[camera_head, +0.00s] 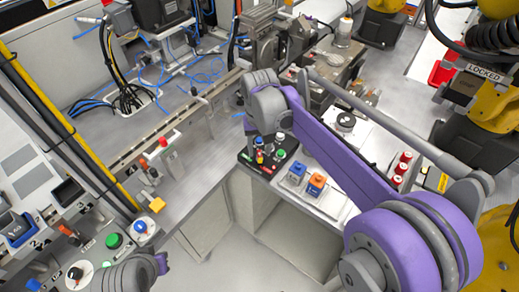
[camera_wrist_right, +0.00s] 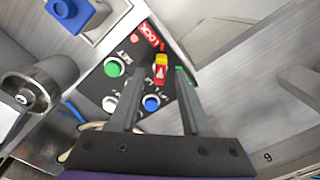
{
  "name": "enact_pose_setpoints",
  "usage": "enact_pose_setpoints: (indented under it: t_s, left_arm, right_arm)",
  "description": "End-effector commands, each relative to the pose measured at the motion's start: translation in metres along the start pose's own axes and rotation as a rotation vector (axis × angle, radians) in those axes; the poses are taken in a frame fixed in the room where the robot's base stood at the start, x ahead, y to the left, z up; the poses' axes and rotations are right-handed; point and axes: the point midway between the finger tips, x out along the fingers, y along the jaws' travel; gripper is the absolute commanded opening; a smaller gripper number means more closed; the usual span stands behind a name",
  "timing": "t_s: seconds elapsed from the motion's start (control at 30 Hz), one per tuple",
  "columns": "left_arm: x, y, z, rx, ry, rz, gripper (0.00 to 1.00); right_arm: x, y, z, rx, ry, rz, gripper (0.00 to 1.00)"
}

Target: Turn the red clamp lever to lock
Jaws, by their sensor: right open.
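The lever (camera_wrist_right: 160,74), a small red piece with a yellow end, stands on a black control panel (camera_wrist_right: 90,90) beside a red LOCK label (camera_wrist_right: 148,34). In the head view it shows small on the panel (camera_head: 246,163). My right gripper (camera_wrist_right: 159,70) is open, with one finger on each side of the lever in the wrist view. I cannot tell whether either finger touches it. In the head view the right wrist hangs beside the panel and its fingers are mostly hidden. Part of my left arm shows at the bottom left; its gripper is not visible.
Green (camera_wrist_right: 114,67) and blue (camera_wrist_right: 152,103) buttons sit close to the fingers. A blue block (camera_head: 297,170) and an orange-topped block (camera_head: 316,184) stand right of the panel. Open floor lies in front of the bench.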

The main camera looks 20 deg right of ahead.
Motion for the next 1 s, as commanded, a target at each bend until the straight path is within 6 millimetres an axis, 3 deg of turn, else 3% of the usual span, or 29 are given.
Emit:
enact_pose_setpoints:
  t_s: [0.3, 0.5, 1.0]
  left_arm:
    - [-0.005, 0.0, -0.004, 0.0, 0.003, 0.0, 0.0]
    - [-0.007, 0.0, -0.006, 0.0, 0.004, 0.0, 0.0]
    - [-0.007, 0.0, -0.006, 0.0, 0.004, 0.0, 0.0]
  right_arm:
    - [-0.064, 0.0, 0.0, -0.001, 0.0, 0.0, 0.47]
    - [-0.091, 0.0, 0.0, -0.001, 0.0, 0.0, 0.47]
    - [-0.097, 0.0, 0.0, -0.001, 0.0, 0.0, 0.47]
